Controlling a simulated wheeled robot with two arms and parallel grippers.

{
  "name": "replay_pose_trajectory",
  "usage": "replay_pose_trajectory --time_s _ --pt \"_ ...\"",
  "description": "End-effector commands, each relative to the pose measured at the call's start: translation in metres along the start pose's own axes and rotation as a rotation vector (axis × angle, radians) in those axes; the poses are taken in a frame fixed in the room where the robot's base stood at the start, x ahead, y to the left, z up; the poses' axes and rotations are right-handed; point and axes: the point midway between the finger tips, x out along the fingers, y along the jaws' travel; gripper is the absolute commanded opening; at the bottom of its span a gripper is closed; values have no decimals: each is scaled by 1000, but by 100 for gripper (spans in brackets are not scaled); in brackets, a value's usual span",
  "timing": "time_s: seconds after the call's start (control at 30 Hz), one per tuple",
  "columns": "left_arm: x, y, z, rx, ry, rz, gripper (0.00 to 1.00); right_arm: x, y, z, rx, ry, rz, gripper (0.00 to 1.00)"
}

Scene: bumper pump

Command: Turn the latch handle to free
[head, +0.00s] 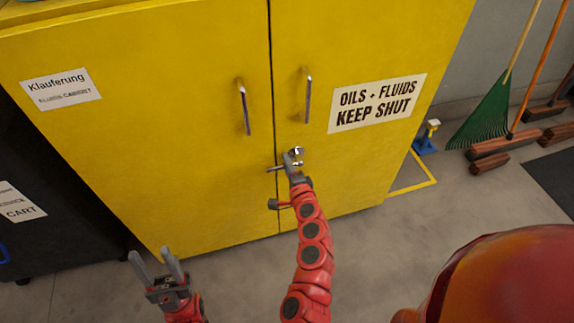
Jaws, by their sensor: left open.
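A yellow two-door cabinet (190,120) fills the middle of the head view, with both doors shut along a vertical seam. A small grey metal bar (275,169) lies across the seam below the two door handles. Lower down, a small dark knob with a reddish bar (274,204) also sits at the seam. I cannot tell which of these is the latch handle. My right gripper (293,157) is at the seam, just right of the grey bar; contact and its jaw opening are unclear. My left gripper (155,260) is open and empty, low in front of the left door.
Two upright door handles (244,108) and (308,98) stick out from the doors above the latch area. A dark cart (50,215) stands at the left. Brooms (490,145) and a green rake (482,118) lean at the right. The floor (440,205) in front is partly clear.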

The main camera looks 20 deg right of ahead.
Motion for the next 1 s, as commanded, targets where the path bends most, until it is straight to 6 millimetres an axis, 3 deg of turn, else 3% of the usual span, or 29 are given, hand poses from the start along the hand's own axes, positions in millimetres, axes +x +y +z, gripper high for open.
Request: replay_pose_trajectory --time_s 0.1,0.37,0.53,0.67,1.0 --pt "0 0 0 0 0 0 50 0 1 0 -1 -1 2 51" --pt "0 0 0 0 0 0 50 -1 2 1 -2 -1 3 51" --pt "0 0 0 0 0 0 50 -12 3 2 0 -1 5 51" --pt "1 0 0 0 0 0 50 -34 2 1 0 1 5 51" --pt "4 0 -1 0 0 0 50 -116 3 1 -1 -2 7 51"
